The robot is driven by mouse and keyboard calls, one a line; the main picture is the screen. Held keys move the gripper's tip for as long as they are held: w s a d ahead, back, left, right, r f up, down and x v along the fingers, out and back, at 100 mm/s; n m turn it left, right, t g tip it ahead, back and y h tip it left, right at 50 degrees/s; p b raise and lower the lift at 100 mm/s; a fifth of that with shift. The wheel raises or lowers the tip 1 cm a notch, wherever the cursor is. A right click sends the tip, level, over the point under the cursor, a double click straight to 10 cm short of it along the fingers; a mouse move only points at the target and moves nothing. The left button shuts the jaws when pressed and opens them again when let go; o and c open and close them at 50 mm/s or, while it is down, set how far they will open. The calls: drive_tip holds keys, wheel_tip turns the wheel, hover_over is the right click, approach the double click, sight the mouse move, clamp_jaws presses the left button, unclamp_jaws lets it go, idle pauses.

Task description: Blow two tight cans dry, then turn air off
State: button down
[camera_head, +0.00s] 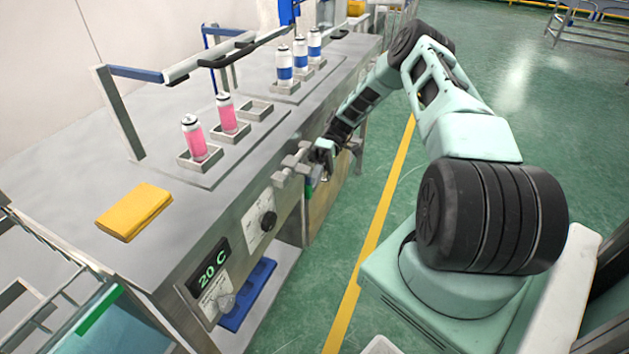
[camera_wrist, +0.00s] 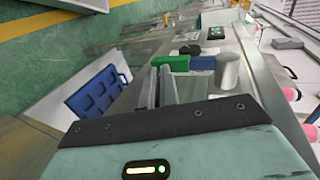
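Two pink cans, one nearer (camera_head: 194,140) and one farther (camera_head: 227,115), stand upright in square holders on the bench. Dark-ended bars on brackets, the farther one (camera_head: 226,53) among them, reach over the bench near the cans. The pink cans also show partly at the right edge of the wrist view (camera_wrist: 291,94). My gripper (camera_head: 322,154) is beside the bench's front edge, by grey blocks, below and right of the pink cans. In the wrist view its two grey fingers (camera_wrist: 161,86) are close together; whether anything is between them is unclear. Wetness on the cans cannot be made out.
Three blue-banded cans (camera_head: 300,54) stand farther along the bench. An empty holder (camera_head: 256,110) is beside the pink cans. A yellow cloth (camera_head: 134,211) lies nearer. The front panel has a black knob (camera_head: 268,221) and a "20 C" display (camera_head: 207,267). A blue tray (camera_head: 246,293) sits low.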

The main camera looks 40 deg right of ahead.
drive_tip(key=shift+s+a+f, duration=0.15)
drive_tip(key=shift+a, duration=0.1)
